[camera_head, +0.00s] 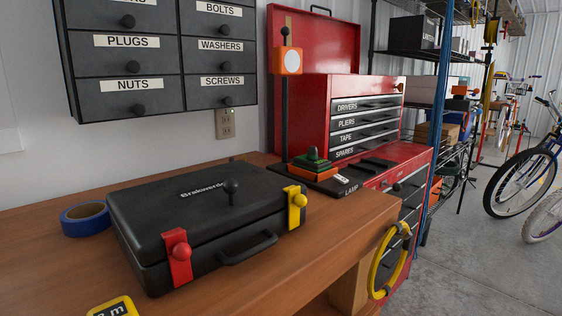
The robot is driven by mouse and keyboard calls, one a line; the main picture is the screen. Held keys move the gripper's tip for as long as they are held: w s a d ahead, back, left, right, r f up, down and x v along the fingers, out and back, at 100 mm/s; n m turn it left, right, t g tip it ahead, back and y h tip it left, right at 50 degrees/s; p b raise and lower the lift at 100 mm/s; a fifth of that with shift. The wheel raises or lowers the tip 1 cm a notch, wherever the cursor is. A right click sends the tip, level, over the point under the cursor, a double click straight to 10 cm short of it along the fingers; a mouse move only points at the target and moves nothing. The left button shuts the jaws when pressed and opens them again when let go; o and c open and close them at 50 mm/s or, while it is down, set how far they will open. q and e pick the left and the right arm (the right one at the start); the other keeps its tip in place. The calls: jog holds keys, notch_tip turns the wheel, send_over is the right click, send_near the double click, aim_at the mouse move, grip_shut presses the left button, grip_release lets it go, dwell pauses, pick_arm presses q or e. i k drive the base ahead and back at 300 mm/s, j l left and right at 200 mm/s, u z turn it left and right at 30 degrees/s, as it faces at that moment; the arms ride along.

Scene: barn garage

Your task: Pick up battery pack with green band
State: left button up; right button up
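I see no thing that I can clearly tell as a battery pack with a green band. A small dark block with a green top (313,156) stands on an orange base (312,170) at the back of the bench, on a flat black tray (329,184) marked LAMP. It is too small to tell whether this is a battery pack. A closed black case (205,210) with a red latch (178,257) and a yellow latch (295,205) lies on the bench; its inside is hidden. Neither of my grippers is in view.
A blue tape roll (85,218) lies left of the case, and a yellow object (113,307) at the front edge. A lamp post (287,100) and red tool chest (365,115) stand behind. A yellow ring (388,262) hangs at the bench's right end. Bikes (525,170) stand far right.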

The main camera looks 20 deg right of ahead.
aim_at(310, 162)
jog(key=i+l+u, duration=0.15)
jog(key=l+u, duration=0.15)
jog(key=l, duration=0.85)
jog(key=l+u, duration=0.35)
jog(key=l, duration=0.8)
